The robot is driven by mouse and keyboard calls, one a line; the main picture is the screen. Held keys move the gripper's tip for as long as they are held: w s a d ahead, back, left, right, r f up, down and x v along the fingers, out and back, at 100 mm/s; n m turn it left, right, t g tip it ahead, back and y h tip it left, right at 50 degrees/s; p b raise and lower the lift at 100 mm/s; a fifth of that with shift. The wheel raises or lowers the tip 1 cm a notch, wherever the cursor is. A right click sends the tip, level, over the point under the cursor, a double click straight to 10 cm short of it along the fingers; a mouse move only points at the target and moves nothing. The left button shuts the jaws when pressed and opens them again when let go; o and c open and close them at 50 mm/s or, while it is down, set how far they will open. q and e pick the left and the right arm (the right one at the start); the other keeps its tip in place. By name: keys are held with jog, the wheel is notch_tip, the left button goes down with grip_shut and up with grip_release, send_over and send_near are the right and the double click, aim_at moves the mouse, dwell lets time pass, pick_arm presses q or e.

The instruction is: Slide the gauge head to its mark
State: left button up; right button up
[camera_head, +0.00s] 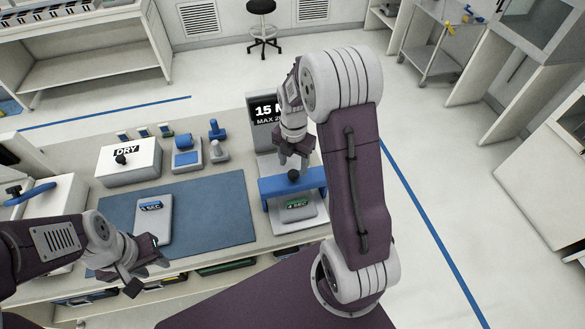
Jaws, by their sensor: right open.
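A grey stand with a black sign (266,110) reading "15 M" and "MAX 2" is at the table's right end. A blue crosspiece (308,181) with a black knob (293,175) spans its base and looks like the gauge head. A plate labelled "4 SEC" (298,205) lies in front of it. I cannot make out a mark. My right gripper (294,160) is open, pointing down just above the knob; contact cannot be told. My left gripper (147,273) is open and empty over the table's front edge, below a grey plate labelled "3 SEC" (154,230).
A blue mat (215,215) covers the middle of the table. A white box labelled "DRY" (128,165) and small blue-grey devices (187,155) stand behind it. Colored trays (225,267) sit under the front edge. A stool (263,30) is far back.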

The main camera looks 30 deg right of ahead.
aim_at(293, 173)
notch_tip(293, 173, down, 3)
jog(key=shift+r, duration=0.1)
jog(key=shift+s+f, duration=0.1)
jog(key=shift+f, duration=0.35)
grip_shut()
dwell(1.0)
